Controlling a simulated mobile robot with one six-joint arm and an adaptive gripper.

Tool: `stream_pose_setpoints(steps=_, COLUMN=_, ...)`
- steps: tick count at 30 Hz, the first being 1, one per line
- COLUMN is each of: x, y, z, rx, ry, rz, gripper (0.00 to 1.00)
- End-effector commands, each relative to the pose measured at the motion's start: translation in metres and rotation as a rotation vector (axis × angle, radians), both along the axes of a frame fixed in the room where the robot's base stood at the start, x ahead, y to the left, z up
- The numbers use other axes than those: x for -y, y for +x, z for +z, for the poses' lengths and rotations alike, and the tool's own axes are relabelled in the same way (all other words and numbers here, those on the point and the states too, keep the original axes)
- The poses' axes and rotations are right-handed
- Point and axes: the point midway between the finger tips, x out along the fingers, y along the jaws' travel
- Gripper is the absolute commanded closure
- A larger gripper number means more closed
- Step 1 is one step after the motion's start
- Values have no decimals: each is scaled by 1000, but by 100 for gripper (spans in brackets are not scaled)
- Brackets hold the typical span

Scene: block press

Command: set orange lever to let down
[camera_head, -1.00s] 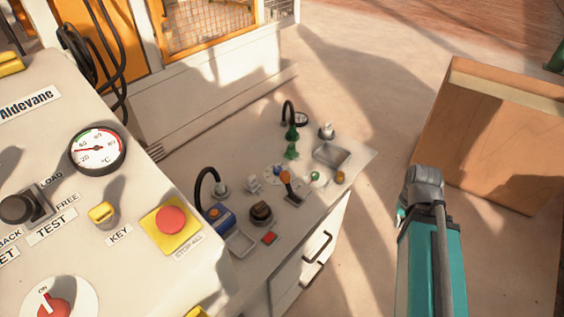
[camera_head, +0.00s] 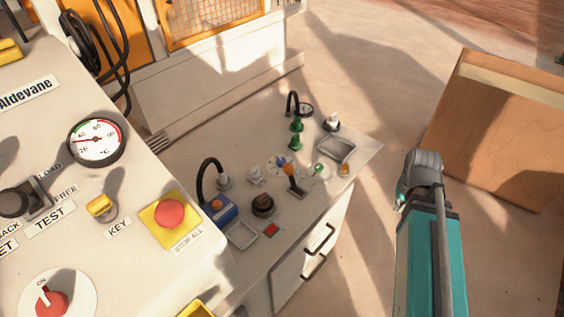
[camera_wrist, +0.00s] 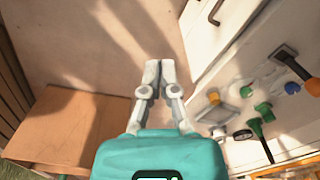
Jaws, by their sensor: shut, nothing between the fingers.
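The orange lever (camera_head: 289,170) stands on the white counter, its orange knob up and its dark arm running down to a small plate. In the wrist view its orange knob (camera_wrist: 313,87) and dark arm (camera_wrist: 292,64) are near the right edge. My gripper (camera_wrist: 160,66) is in the wrist view with its two grey fingers close together, shut and empty. It is over the floor beside the counter, well apart from the lever. In the head view my teal arm and grey wrist are to the right of the counter, and the fingers are hidden.
Near the lever are a dark knob (camera_head: 262,204), a blue box (camera_head: 218,212), a red button (camera_head: 271,230), a shallow tray (camera_head: 337,148) and green pieces (camera_head: 296,126). A wooden crate (camera_head: 490,135) stands at right. A large panel with a gauge (camera_head: 97,141) fills the left. Floor between counter and crate is clear.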

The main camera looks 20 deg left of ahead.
Motion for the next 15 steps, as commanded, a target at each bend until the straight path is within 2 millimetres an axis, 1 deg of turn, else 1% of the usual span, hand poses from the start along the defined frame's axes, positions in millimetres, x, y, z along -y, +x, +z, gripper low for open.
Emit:
stream_pose_setpoints(steps=1, x=-10, y=12, z=-1, rx=4, ry=1, rz=27, gripper=100)
stream_pose_setpoints(steps=5, x=-37, y=38, z=-2, rx=16, ry=4, rz=108, gripper=100)
stream_pose_setpoints(steps=8, x=-68, y=62, z=-3, rx=29, ry=7, rz=191, gripper=100)
stream_pose_setpoints(steps=11, x=-104, y=84, z=-4, rx=43, ry=10, rz=280, gripper=100)
stream_pose_setpoints(steps=12, x=-120, y=92, z=-5, rx=48, ry=11, rz=317, gripper=100)
stream_pose_setpoints(steps=14, x=-144, y=104, z=-5, rx=57, ry=14, rz=371, gripper=100)
stream_pose_setpoints(steps=15, x=-160, y=111, z=-6, rx=63, ry=15, rz=407, gripper=100)
